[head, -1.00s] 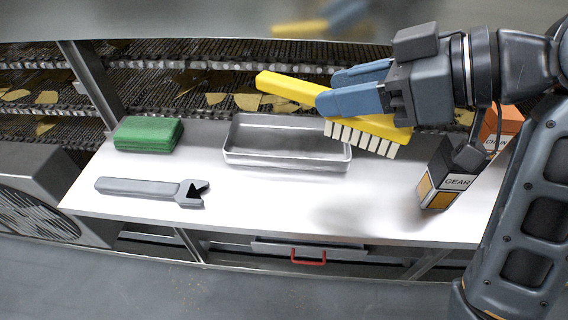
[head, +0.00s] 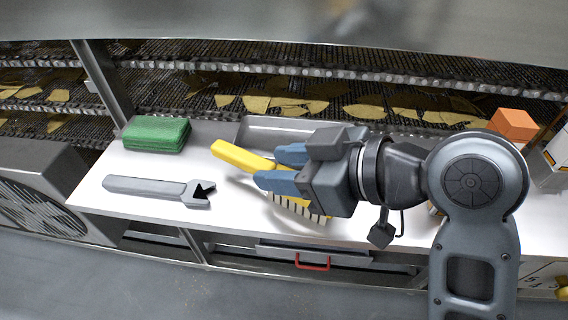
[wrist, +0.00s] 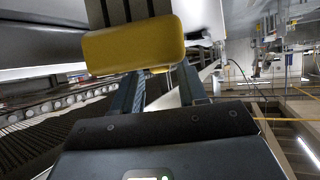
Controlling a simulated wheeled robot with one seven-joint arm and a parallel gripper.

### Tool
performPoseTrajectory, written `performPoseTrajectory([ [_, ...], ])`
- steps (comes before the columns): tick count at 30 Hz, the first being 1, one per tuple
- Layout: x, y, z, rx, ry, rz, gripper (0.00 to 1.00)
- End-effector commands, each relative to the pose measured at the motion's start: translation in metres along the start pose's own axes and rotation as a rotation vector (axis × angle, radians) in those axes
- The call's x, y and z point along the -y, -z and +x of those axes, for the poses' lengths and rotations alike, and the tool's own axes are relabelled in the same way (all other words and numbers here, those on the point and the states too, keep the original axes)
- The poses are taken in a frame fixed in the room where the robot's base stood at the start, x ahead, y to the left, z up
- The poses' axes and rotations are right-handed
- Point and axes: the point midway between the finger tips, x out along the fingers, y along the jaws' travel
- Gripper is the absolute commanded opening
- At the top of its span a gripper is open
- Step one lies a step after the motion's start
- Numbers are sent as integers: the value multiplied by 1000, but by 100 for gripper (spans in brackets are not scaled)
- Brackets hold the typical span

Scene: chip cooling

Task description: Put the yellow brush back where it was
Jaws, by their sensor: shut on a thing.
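The yellow brush (head: 236,157) has a long handle and pale bristles. My gripper (head: 268,167) is shut on it with blue fingers. I cannot tell whether the bristles touch the tabletop. In the wrist view the brush's yellow end (wrist: 135,46) fills the upper left, across the fingers. The metal tray (head: 262,124) is partly hidden behind my gripper and the brush.
A green cloth stack (head: 157,134) and a grey wrench (head: 150,188) lie on the left of the white table (head: 232,217). An orange box (head: 513,125) stands at the right. Conveyor racks with chips (head: 290,104) run behind. The tabletop between wrench and gripper is clear.

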Motion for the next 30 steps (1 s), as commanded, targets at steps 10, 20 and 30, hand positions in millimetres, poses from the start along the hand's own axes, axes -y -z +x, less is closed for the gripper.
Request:
performPoseTrajectory([
  [10,0,-1,0,3,1,2,61],
  [20,0,0,-1,2,0,1,67],
  [30,-1,0,-51,2,-4,1,67],
])
